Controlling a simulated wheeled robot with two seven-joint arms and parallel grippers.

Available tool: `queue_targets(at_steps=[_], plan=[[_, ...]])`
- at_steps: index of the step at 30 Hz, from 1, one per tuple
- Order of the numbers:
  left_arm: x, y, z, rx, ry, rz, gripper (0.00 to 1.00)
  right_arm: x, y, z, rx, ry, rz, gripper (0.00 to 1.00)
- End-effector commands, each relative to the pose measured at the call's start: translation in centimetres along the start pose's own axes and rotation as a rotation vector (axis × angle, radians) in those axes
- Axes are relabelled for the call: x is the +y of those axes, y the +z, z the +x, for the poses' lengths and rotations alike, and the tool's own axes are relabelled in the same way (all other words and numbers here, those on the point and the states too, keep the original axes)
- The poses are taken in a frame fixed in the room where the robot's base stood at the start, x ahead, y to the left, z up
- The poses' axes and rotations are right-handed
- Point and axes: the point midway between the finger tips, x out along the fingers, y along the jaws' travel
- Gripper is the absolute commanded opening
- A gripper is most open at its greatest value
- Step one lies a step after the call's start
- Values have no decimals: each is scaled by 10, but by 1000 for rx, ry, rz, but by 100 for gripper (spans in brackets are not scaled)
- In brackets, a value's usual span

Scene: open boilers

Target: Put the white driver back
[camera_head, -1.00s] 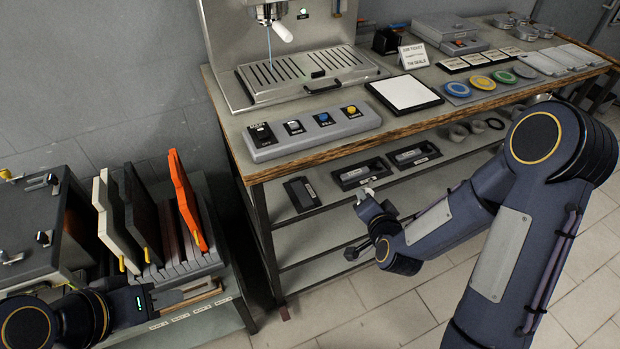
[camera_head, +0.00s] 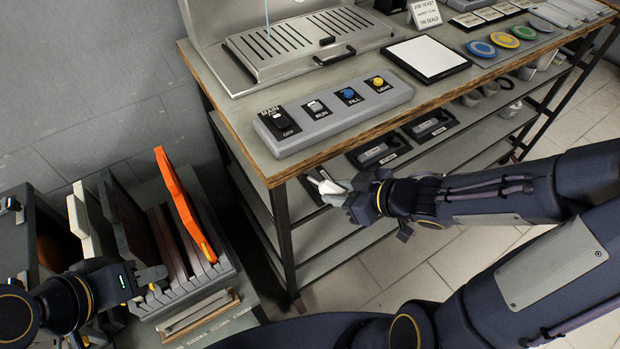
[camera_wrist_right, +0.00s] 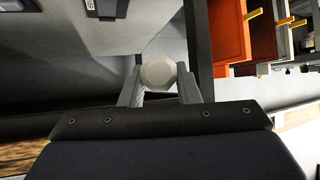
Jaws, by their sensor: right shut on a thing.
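The white driver (camera_head: 331,187) is in my right gripper (camera_head: 338,192), over the near left end of the shelf under the bench. In the right wrist view the driver (camera_wrist_right: 158,73) shows as a pale faceted end between the two fingers (camera_wrist_right: 158,88), which are closed against it. A black tray (camera_head: 313,186) lies on the shelf just behind the gripper, partly hidden by it. Two more black trays (camera_head: 379,151) (camera_head: 431,124) lie further right on the shelf. My left gripper (camera_head: 152,277) is low at left beside the rack; its finger gap is not clear.
The bench edge (camera_head: 275,178) runs above the shelf, close over my right gripper. A bench leg (camera_head: 284,240) stands left of it. A switch panel (camera_head: 333,112) sits on the bench. A rack (camera_head: 215,268) holds upright panels, one orange (camera_head: 180,205). Floor is clear in front.

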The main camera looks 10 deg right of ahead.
Motion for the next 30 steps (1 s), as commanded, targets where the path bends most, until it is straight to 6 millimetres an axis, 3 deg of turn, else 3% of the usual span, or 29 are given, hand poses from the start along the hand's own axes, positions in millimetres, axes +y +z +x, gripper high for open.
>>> queue_targets(at_steps=[12, 18, 26, 30], plan=[[-11, 12, 24, 0, 0, 0, 36, 60, -2, 81, 1, -6, -12, 0], [-18, 20, 40, 0, 0, 0, 36, 78, 17, 118, 0, -5, -10, 0], [-20, 22, 44, 0, 0, 0, 36, 88, 22, 134, 2, -4, -10, 0], [-24, 27, 53, 0, 0, 0, 36, 91, 36, 149, 0, -6, -9, 0]])
